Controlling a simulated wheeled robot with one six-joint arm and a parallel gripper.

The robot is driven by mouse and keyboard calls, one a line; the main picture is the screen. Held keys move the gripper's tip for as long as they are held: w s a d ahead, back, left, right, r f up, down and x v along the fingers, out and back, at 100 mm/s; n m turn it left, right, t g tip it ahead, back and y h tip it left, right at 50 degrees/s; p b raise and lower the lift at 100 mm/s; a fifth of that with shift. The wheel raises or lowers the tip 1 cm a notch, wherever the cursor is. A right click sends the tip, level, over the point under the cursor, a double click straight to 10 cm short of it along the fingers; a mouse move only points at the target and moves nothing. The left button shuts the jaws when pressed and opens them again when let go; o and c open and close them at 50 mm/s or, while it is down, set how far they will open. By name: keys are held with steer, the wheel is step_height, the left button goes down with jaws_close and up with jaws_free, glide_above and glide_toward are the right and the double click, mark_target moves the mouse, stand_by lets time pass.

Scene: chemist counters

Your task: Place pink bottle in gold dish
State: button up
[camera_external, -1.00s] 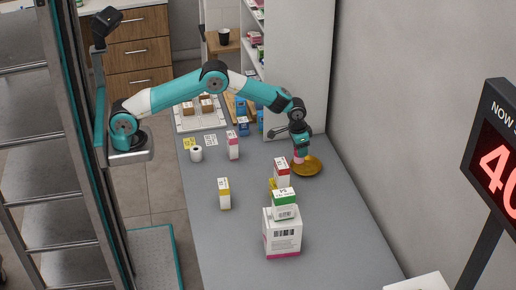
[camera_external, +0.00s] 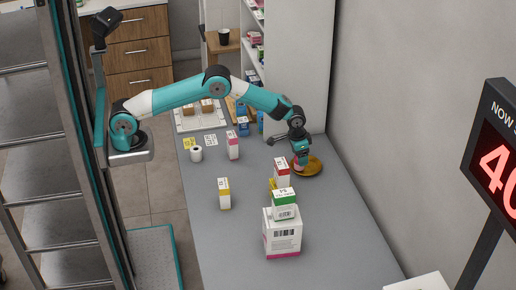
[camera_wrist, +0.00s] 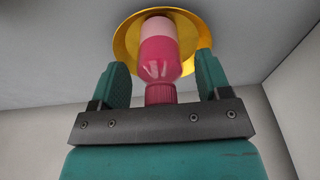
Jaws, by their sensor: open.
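The pink bottle (camera_wrist: 160,58) has a pale pink lower end, a darker pink body and a ribbed cap. It stands between my gripper's fingers, cap toward the palm. My gripper (camera_wrist: 162,72) is open, with a gap visible at least beside the right finger. The gold dish (camera_wrist: 127,42) is round and shallow and lies directly beyond the bottle's base. Whether the base touches it is hard to tell. In the external view my gripper (camera_external: 301,158) points down over the left part of the gold dish (camera_external: 315,168), with a bit of pink at its tip.
A red-and-white box (camera_external: 281,172) stands close to the dish's left. In front, a green-and-white box (camera_external: 284,205) sits on a larger white box (camera_external: 283,235). A pink-and-white box (camera_external: 233,146) and a yellow-and-white box (camera_external: 224,194) stand further left. The wall is on the right.

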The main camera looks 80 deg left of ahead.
steer(key=shift+r, duration=0.35)
step_height(320, 180, up, 12)
steer(key=s+f+b, duration=0.1)
steer(key=s, duration=0.1)
steer(key=s+a+r+n+y, duration=0.25)
steer(key=s+a+r, duration=0.75)
steer(key=s+a, duration=0.5)
steer(key=s+a+n+g+y, duration=0.1)
steer(key=s+a, duration=0.3)
steer(key=s, duration=1)
steer(key=s+a+n, duration=0.3)
steer(key=s+a, duration=0.1)
steer(key=s, duration=1)
steer(key=shift+a+r+g+y, duration=0.2)
steer(key=shift+a+g+y, duration=0.1)
steer(key=shift+g+y, duration=0.1)
